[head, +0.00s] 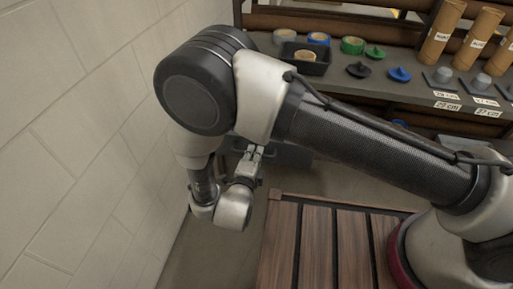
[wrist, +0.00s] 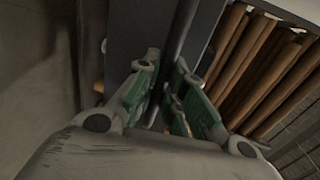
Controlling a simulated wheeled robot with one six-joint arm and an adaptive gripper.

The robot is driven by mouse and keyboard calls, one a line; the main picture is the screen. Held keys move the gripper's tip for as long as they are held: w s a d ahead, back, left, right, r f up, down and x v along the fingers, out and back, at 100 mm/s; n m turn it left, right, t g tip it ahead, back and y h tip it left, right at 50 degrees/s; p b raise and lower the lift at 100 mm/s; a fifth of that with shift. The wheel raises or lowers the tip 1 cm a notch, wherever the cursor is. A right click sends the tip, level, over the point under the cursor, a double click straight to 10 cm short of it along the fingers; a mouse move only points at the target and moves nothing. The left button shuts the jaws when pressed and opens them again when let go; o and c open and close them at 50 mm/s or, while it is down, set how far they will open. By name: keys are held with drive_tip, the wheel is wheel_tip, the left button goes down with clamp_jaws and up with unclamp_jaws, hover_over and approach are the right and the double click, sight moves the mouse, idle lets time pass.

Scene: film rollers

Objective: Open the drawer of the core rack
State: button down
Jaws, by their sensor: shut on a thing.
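The core rack (head: 330,72) stands at the back, with a dark grey top. Below its top at the left is a dark drawer front (head: 290,156), partly hidden behind my arm. My gripper (head: 254,152) is at this front, low and close to the wall. In the wrist view my gripper (wrist: 165,82) has its green-padded fingers closed around a narrow dark bar, which looks like the drawer handle (wrist: 168,62). The dark drawer front (wrist: 135,25) rises behind it. How far the drawer stands out cannot be told.
Tape rolls (head: 318,38), a black tray (head: 305,59), coloured plugs (head: 399,74) and cardboard tubes (head: 440,35) stand on the rack top. Brown tubes (wrist: 262,65) lie right of the drawer in the wrist view. A pale block wall (head: 75,110) is close on the left.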

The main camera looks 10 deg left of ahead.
drive_tip(key=shift+s, duration=0.15)
drive_tip(key=c, duration=1.5)
unclamp_jaws()
drive_tip(key=v, duration=1.2)
